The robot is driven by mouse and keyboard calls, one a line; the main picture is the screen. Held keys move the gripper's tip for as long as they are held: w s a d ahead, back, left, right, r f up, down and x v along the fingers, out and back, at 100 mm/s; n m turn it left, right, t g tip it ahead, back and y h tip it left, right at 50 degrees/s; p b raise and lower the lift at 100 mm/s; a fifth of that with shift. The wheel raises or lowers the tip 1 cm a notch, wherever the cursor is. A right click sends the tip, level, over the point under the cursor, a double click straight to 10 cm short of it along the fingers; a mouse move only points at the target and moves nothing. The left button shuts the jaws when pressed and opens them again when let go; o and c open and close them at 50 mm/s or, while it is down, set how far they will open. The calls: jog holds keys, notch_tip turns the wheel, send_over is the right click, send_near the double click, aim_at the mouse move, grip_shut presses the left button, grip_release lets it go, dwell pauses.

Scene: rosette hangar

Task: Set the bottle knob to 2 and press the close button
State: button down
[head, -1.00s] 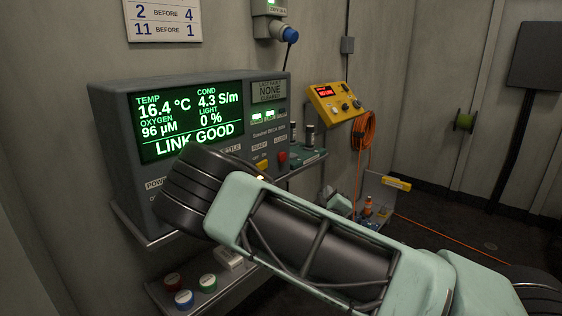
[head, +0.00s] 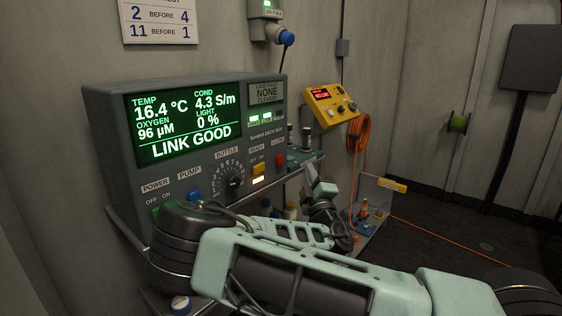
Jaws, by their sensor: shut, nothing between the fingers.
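The bottle knob (head: 234,183) is a black dial with a numbered scale, under the word BOTTLE on the grey deck box (head: 108,130). Its pointer is too small to read for sure. A red button (head: 279,159) sits to its right, under a small label that appears to read CLOSE. A yellow button (head: 258,168) with a lit lamp below it lies between them. My gripper (head: 316,180) is shut and empty, in front and to the right of the red button, apart from the panel. My forearm crosses below the panel and hides its lower edge.
The deck box screen (head: 185,122) reads LINK GOOD. POWER and PUMP controls are at the panel's left. A yellow box (head: 331,104) and orange cable coil (head: 358,132) hang on the back wall. A shelf with bottles stands behind my gripper.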

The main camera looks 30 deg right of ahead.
send_near(284, 156)
jog(key=shift+s+d+r+b+x, duration=0.1)
jog(key=shift+b+x, duration=0.05)
jog(key=shift+x, duration=0.7)
jog(key=shift+s+d+r+b+x, duration=0.1)
jog(key=shift+d+x, duration=0.05)
jog(key=shift+x, duration=0.65)
jog(key=shift+s+d+r+b+x, duration=0.1)
jog(key=shift+b+x, duration=0.05)
jog(key=shift+x, duration=0.7)
jog(key=shift+w, duration=0.1)
jog(key=shift+w+a, duration=0.15)
jog(key=shift+w, duration=0.2)
jog(key=shift+w+a+b, duration=0.15)
jog(key=shift+w+b, duration=0.25)
dwell(0.5)
jog(key=shift+s, duration=0.15)
jog(key=shift+s+d, duration=0.25)
jog(key=shift+s, duration=0.4)
jog(key=shift+s+d, duration=0.3)
jog(key=shift+s, duration=0.5)
jog(key=shift+s+d, duration=0.3)
jog(key=shift+s, duration=0.5)
jog(key=shift+s+d, duration=0.3)
jog(key=shift+s, duration=0.5)
